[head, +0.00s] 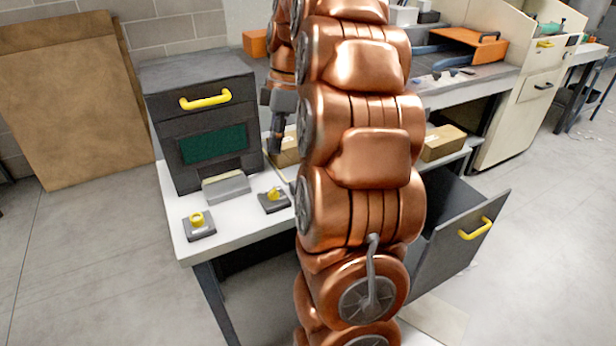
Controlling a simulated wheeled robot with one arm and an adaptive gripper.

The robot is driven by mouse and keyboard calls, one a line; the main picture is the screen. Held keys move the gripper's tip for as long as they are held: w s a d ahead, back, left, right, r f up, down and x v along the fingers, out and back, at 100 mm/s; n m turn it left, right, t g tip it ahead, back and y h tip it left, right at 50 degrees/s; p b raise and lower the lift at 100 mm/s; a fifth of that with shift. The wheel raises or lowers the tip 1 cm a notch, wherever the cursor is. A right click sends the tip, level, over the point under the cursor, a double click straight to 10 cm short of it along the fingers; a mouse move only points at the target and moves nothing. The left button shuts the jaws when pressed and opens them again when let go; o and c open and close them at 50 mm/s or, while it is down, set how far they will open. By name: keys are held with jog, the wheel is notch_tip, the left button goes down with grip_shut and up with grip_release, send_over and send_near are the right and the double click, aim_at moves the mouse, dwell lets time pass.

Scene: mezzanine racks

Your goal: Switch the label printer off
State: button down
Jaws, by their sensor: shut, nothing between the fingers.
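The label printer (202,128) looks to be the dark box at the left of the white table, with a yellow handle and a dark green screen. In front of it are a small grey base with a round yellow knob (197,219) and, to its right, another dark base with a yellow switch-like piece (273,195). I cannot tell the position of either control. My gripper (276,150) is shut and empty. It points down, right of the printer, and appears above the right-hand control, apart from it.
My copper arm hides the middle of the table. A dark open drawer (455,245) with a yellow handle juts out at the right. A cardboard box (444,142) sits behind the arm. A brown board (75,100) leans on the wall. The floor at front left is clear.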

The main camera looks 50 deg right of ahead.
jog(key=s+d+n+t, duration=0.1)
jog(key=d+n, duration=0.1)
jog(key=d, duration=0.9)
jog(key=shift+d+f+n+b, duration=0.35)
jog(key=shift+d+f+n, duration=0.05)
jog(key=shift+s, duration=0.1)
jog(key=shift+f, duration=0.1)
jog(key=p+x, duration=0.1)
jog(key=x, duration=0.3)
jog(key=p+x, duration=0.1)
jog(key=x, duration=0.3)
jog(key=p+x, duration=0.1)
jog(key=x, duration=0.2)
jog(key=shift+s+f, duration=0.2)
jog(key=shift+f, duration=0.25)
jog(key=shift+w+f, duration=0.1)
jog(key=shift+f, duration=0.8)
jog(key=shift+w+f+b, duration=0.1)
jog(key=shift+f+b, duration=0.25)
jog(key=shift+b, duration=0.85)
